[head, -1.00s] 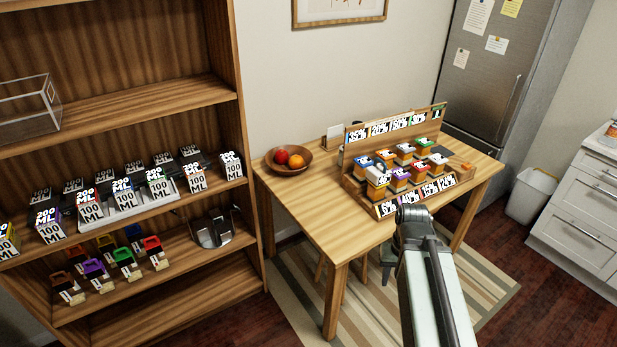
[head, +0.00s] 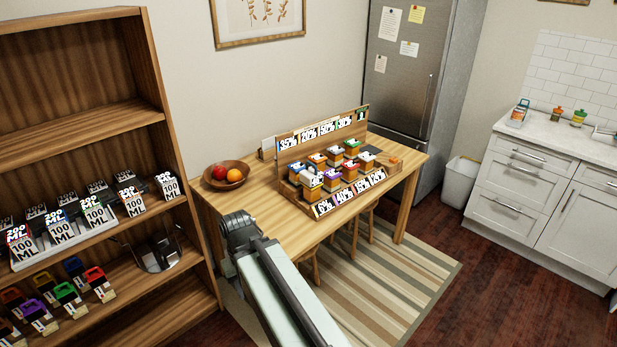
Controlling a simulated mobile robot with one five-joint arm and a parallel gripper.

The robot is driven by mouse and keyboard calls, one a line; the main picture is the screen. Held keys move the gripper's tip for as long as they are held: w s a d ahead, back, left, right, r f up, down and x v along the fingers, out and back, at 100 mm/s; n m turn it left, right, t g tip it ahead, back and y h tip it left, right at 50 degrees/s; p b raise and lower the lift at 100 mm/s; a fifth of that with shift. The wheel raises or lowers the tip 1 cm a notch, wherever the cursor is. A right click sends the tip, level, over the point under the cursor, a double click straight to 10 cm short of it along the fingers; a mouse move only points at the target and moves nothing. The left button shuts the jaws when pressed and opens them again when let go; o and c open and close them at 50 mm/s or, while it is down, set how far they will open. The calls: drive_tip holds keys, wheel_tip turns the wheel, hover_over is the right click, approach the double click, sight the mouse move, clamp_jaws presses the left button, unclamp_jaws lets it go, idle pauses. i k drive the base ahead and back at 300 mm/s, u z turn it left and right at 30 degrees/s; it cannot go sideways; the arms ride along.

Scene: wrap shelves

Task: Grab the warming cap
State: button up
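No cap can be told apart as the warming cap from these labels. Several small jars with coloured caps stand in a wooden rack (head: 297,203) on the table; a blue-capped jar (head: 317,159), a purple-capped jar (head: 331,185) and a red-capped jar (head: 350,170) are among them. More coloured pieces sit on a lower shelf at left, including a green one (head: 65,293) and a red one (head: 96,277). My arm reaches up from the bottom of the head view and ends in a grey joint in front of the table. My gripper itself does not show.
The wooden table (head: 262,200) also holds a fruit bowl (head: 226,176). The wooden shelf unit (head: 165,95) at left holds labelled boxes. Small bottles stand on the white counter (head: 545,130) at right. The floor (head: 520,275) between striped rug and cabinets is clear.

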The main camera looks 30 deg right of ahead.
sight(311, 176)
drive_tip(key=i, duration=1.45)
drive_tip(key=z, duration=0.05)
